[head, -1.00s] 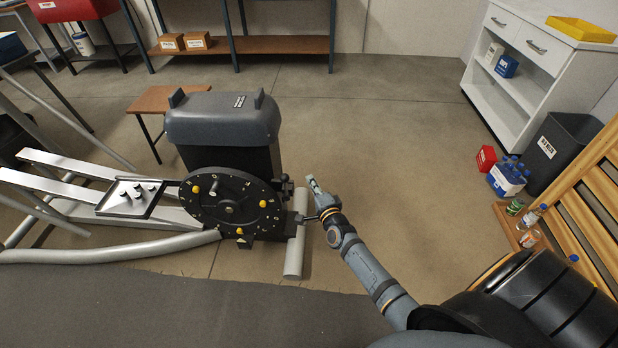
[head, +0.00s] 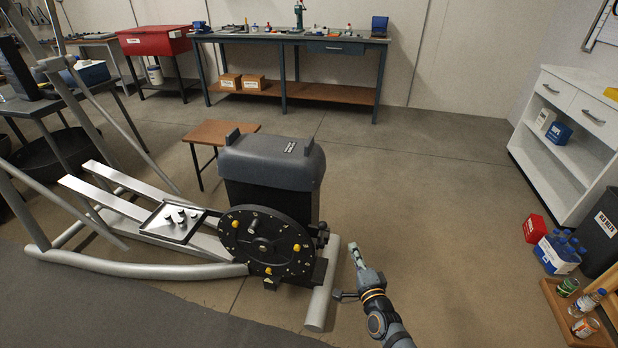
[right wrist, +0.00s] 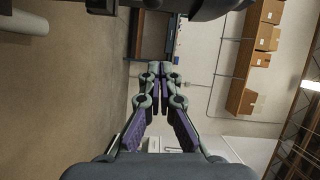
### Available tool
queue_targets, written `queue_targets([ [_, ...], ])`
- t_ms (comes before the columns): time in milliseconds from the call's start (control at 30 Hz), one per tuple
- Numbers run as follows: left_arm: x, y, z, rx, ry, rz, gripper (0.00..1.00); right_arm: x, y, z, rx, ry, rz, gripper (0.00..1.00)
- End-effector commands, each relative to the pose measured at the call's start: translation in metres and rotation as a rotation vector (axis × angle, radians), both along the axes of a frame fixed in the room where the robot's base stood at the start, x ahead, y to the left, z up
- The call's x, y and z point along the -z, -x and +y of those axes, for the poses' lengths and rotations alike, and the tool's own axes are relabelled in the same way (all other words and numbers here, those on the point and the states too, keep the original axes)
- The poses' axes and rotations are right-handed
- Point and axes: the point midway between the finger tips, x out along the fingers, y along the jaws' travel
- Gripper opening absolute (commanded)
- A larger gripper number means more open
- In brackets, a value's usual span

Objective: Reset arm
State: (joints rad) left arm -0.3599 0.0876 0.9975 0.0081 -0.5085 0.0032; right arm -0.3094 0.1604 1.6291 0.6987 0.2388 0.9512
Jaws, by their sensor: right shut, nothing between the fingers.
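My right gripper (head: 356,255) points up and away from me just right of the elliptical machine's front foot tube (head: 322,290), apart from it as far as I can tell. In the right wrist view the gripper (right wrist: 160,66) has its fingertips together with nothing between them. The elliptical machine (head: 268,170) stands on the floor, with its black disc (head: 262,240) with yellow knobs facing me. A small tray of parts (head: 172,220) rests on its rails. My left gripper does not show in either view.
A brown stool (head: 222,131) stands behind the machine. A workbench (head: 290,38) with tools runs along the back wall. A white shelf unit (head: 590,100), a bottle carrier (head: 556,253) and a wooden tray with bottles (head: 565,310) are at right. The middle floor is clear.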

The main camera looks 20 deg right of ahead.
Motion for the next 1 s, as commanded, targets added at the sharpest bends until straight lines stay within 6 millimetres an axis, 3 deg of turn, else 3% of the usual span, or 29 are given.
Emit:
queue_targets([
  [67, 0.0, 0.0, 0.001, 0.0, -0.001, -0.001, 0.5, 0.004, 0.001, 0.001, -0.004, 0.011, 0.012, 0.0],
  [133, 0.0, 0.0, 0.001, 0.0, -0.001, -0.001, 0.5, 0.023, 0.005, 0.003, -0.021, 0.061, 0.065, 0.0],
  [167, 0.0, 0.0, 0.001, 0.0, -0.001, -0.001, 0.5, 0.036, 0.009, 0.005, -0.035, 0.101, 0.103, 0.0],
  [267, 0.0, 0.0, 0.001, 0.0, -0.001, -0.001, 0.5, 0.103, 0.033, 0.013, -0.123, 0.294, 0.3, 0.0],
  [400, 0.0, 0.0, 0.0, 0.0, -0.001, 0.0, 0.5, 0.21, 0.099, 0.022, -0.337, 0.612, 0.623, 0.0],
  [500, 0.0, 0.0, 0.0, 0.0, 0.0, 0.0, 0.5, 0.268, 0.154, 0.024, -0.509, 0.793, 0.813, 0.0],
  [600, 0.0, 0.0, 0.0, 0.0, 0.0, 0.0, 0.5, 0.308, 0.206, 0.023, -0.676, 0.929, 0.958, 0.0],
  [700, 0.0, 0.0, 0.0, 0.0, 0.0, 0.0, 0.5, 0.337, 0.255, 0.021, -0.835, 1.034, 1.073, 0.0],
  [900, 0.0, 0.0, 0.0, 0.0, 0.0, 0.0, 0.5, 0.373, 0.348, 0.014, -1.156, 1.187, 1.255, 0.0],
  [933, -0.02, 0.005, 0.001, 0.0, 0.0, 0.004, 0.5, 0.352, 0.348, 0.013, -1.151, 1.188, 1.249, 0.0],
  [1000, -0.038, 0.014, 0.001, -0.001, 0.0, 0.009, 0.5, 0.334, 0.355, 0.013, -1.146, 1.184, 1.249, 0.0],
])
